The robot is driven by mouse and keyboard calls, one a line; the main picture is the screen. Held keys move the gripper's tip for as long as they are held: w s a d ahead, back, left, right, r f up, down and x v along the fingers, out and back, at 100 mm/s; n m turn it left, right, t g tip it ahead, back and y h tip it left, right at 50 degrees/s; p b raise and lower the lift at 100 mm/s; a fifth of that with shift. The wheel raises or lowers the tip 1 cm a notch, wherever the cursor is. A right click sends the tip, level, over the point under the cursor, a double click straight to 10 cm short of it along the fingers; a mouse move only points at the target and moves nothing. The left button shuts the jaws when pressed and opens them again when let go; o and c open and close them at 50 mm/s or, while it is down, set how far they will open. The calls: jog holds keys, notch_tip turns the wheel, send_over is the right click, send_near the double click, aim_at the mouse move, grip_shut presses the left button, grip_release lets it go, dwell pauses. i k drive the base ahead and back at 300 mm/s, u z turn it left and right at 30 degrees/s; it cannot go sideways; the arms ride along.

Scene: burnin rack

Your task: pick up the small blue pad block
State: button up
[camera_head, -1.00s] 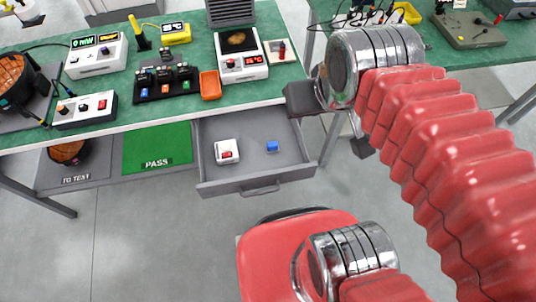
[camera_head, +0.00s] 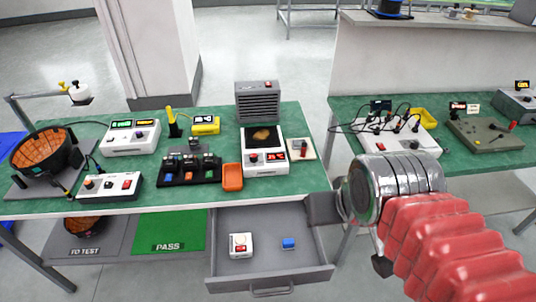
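The small blue pad block (camera_head: 289,243) lies on the floor of the open grey drawer (camera_head: 222,270), in its right half. A white block with a red button (camera_head: 240,245) sits to its left in the same drawer. My arm, with a chrome joint and red ribbed sleeve, comes in from the lower right. A dark part at its end (camera_head: 322,208) shows by the drawer's right back corner, above and right of the blue block. My gripper's fingers cannot be made out clearly. Nothing is seen touching the blue block.
The green bench (camera_head: 300,190) above the drawer holds several instruments, an orange tray (camera_head: 232,178) and a black rack (camera_head: 178,178). A green PASS mat (camera_head: 178,232) lies on the lower shelf left of the drawer. A second bench with cables (camera_head: 485,165) stands at right.

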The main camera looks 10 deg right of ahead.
aim_at(287, 243)
jog(key=k, duration=1.35)
jog(key=u, duration=0.4)
jog(key=i, duration=1.05)
jog(key=u, duration=0.55)
jog(key=i, duration=0.6)
jog(key=u, duration=0.1)
